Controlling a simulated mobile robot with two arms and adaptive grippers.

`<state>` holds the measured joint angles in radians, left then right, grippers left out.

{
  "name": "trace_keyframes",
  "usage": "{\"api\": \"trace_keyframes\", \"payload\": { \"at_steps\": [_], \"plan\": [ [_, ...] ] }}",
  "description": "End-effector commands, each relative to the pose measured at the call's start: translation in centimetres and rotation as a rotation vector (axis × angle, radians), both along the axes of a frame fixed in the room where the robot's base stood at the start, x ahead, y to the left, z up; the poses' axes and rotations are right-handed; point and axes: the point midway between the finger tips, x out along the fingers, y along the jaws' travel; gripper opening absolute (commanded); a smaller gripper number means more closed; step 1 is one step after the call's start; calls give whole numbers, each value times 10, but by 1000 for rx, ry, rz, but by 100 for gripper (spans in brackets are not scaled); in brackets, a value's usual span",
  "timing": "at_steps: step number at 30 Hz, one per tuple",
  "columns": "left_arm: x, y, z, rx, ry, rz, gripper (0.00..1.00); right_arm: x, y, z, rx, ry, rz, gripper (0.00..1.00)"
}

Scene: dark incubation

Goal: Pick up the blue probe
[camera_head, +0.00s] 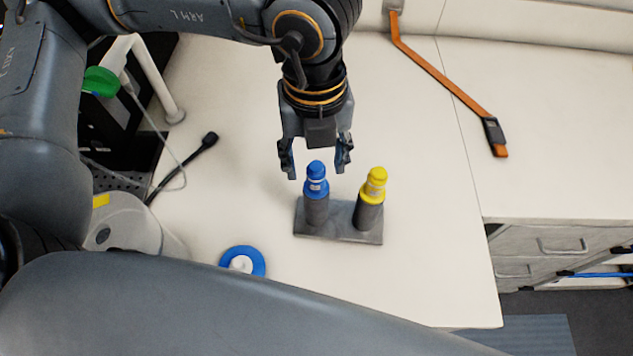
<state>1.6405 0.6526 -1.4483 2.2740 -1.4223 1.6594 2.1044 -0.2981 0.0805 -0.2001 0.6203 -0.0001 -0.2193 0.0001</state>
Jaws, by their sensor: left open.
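The blue probe (316,181) stands upright in the left place of a grey holder (340,229) on the white table. Its blue cap and the dark sleeve below show. A yellow probe (375,185) stands to its right in the same holder, leaning slightly. My left gripper (315,160) is open and points down. In the picture its fingertips lie on either side of the blue cap's top. I cannot tell whether the fingers touch it. My right gripper is not in view.
A blue ring-shaped item with a white centre (242,262) lies left of the holder. A black cable connector (209,140) lies farther left. An orange strap (440,75) lies at the back right. Drawers (550,242) stand at right. The table right of the holder is clear.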

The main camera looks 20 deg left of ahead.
Motion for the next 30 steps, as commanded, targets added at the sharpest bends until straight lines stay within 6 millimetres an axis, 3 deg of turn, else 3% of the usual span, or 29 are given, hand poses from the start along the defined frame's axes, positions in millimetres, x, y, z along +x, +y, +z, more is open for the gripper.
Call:
{"api": "trace_keyframes", "payload": {
  "at_steps": [3,7,16,24,30],
  "plan": [
    [1,0,-15,4,6,-1,54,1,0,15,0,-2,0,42],
    [2,0,-33,3,4,0,54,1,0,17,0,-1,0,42],
    [2,0,-40,0,1,0,54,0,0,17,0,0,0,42],
    [2,0,-40,1,0,0,1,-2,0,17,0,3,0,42],
    [2,0,-40,1,0,0,0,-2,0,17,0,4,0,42]
  ]
}}
